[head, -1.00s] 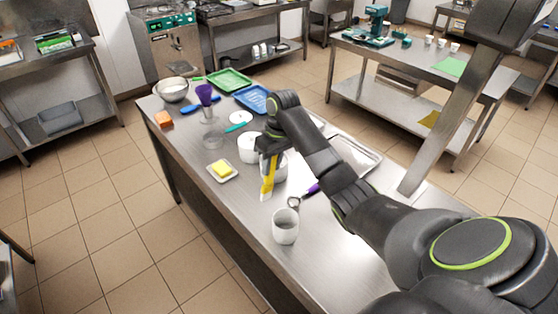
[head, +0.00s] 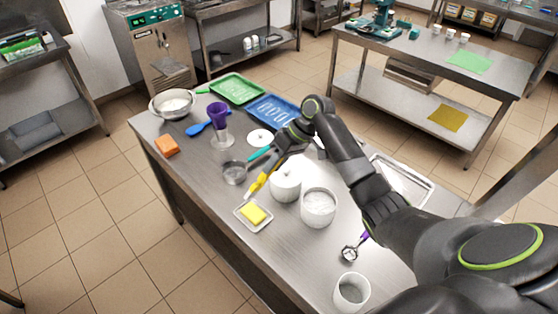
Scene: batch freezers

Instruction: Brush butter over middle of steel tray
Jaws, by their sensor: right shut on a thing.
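My right gripper (head: 278,158) is shut on a yellow brush (head: 263,179). The brush slants down to the left, with its tip behind and above the butter (head: 253,213). The tip looks apart from the butter, though the exact gap is hard to judge. The butter is a yellow block on a small white square dish (head: 243,221). The steel tray (head: 427,188) lies flat at the right of the bench, partly hidden behind my right arm. My left gripper is out of view.
A white lidded pot (head: 286,188) and a white tub of white contents (head: 318,209) stand right of the brush. A small saucepan (head: 234,174) is left of it. A purple-handled tool (head: 350,253) and white cup (head: 351,295) are nearer. Bench left of the butter is clear.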

